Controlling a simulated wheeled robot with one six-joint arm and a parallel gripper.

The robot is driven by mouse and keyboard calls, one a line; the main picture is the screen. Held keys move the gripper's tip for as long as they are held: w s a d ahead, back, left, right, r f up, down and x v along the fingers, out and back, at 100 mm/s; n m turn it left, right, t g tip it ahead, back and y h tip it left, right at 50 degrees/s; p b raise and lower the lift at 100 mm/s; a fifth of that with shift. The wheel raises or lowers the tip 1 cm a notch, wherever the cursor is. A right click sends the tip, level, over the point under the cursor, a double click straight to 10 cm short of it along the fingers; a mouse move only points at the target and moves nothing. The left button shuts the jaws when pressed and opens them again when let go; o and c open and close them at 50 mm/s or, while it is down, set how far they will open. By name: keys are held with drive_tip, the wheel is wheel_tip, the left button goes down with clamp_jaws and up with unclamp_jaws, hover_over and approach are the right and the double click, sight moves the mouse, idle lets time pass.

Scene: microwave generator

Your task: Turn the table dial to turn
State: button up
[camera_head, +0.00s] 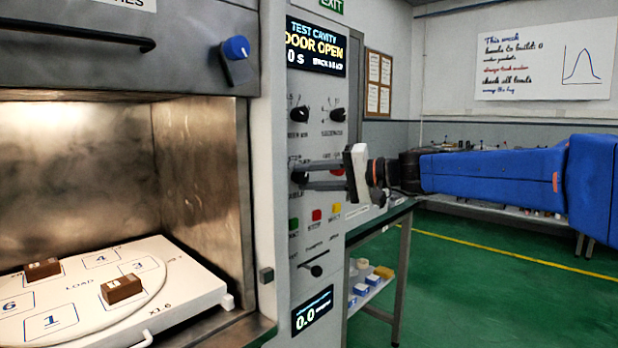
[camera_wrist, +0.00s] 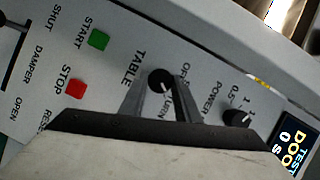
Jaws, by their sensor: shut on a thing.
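The table dial (camera_wrist: 160,79) is a round black knob on the grey control panel, beside the label TABLE. A short white mark on it points to the lower right in the wrist view, towards the partly hidden TURN label; an OFF label is partly visible above that. My gripper (camera_wrist: 158,88) has one finger on each side of the dial and is shut on it. In the head view my gripper (camera_head: 300,178) reaches the panel from the right, and its fingers cover most of the dial.
Two black knobs (camera_head: 299,114) sit above the dial; green (camera_head: 294,224), red (camera_head: 316,215) and yellow buttons sit below. The display (camera_head: 316,46) reads DOOR OPEN. The open cavity at left holds a white turntable (camera_head: 75,322) with two brown blocks (camera_head: 122,290). A bench (camera_head: 385,217) stands right of the panel.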

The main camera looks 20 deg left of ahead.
drive_tip(key=shift+f+m+y, duration=0.15)
drive_tip(key=shift+m+y, duration=0.15)
drive_tip(key=shift+m, duration=0.6)
drive_tip(key=o, duration=1)
drive_tip(key=shift+o, duration=0.2)
drive_tip(key=shift+d, duration=0.1)
drive_tip(key=d+r, duration=0.1)
drive_tip(key=d, duration=1.6)
drive_tip(key=shift+d, duration=0.15)
drive_tip(key=shift+s+f, duration=0.1)
